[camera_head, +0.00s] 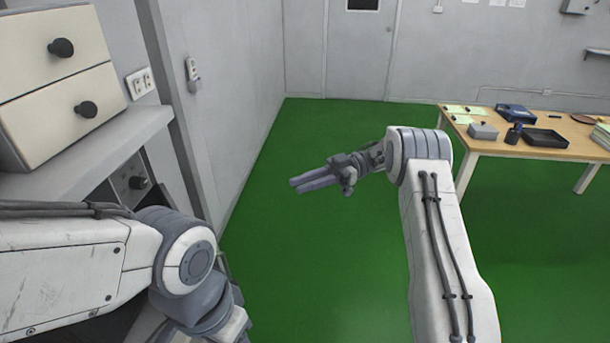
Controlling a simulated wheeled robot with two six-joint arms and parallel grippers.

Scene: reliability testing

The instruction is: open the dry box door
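No thing here can be told for certain as the dry box. At the upper left, a cream unit (45,100) has two stacked fronts, each with a black round knob; both fronts look closed. Below its shelf, a grey front (124,172) with a black knob (138,182) is partly hidden by my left arm. My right gripper (293,185) points left over the green floor, its fingers together and empty, well apart from the units. My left arm reaches in at the lower left in front of the lower unit; its gripper is out of view.
A grey shelf (95,145) juts out under the cream unit. A wooden table (485,140) at the right holds a black tray (545,138), a blue case (516,112) and small items. A closed grey door (358,55) stands at the back. The green floor (290,255) between is clear.

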